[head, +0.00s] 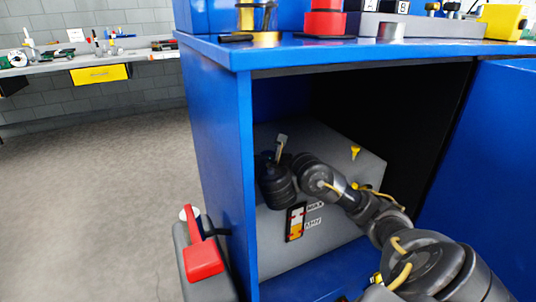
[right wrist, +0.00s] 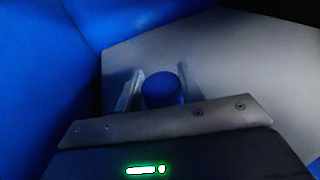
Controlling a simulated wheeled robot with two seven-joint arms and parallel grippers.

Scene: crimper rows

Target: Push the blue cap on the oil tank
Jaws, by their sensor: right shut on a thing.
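The oil tank (head: 335,230) is a grey box inside the blue cabinet, with a level gauge (head: 296,222) marked MAX and MIN on its front. The blue cap (right wrist: 162,88) shows in the right wrist view between the two fingers of my right gripper (right wrist: 160,84), which is shut on it. In the head view my right arm reaches into the cabinet from the right, and its end is over the tank's upper left part. The cap is hidden there. My left gripper is not in view.
The cabinet's side wall (head: 222,160) stands left of my right arm, and its blue top (head: 330,50) lies above. A blue door or panel (head: 500,160) is at the right. A red part (head: 204,262) juts out beside the cabinet's left side. Open floor lies left.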

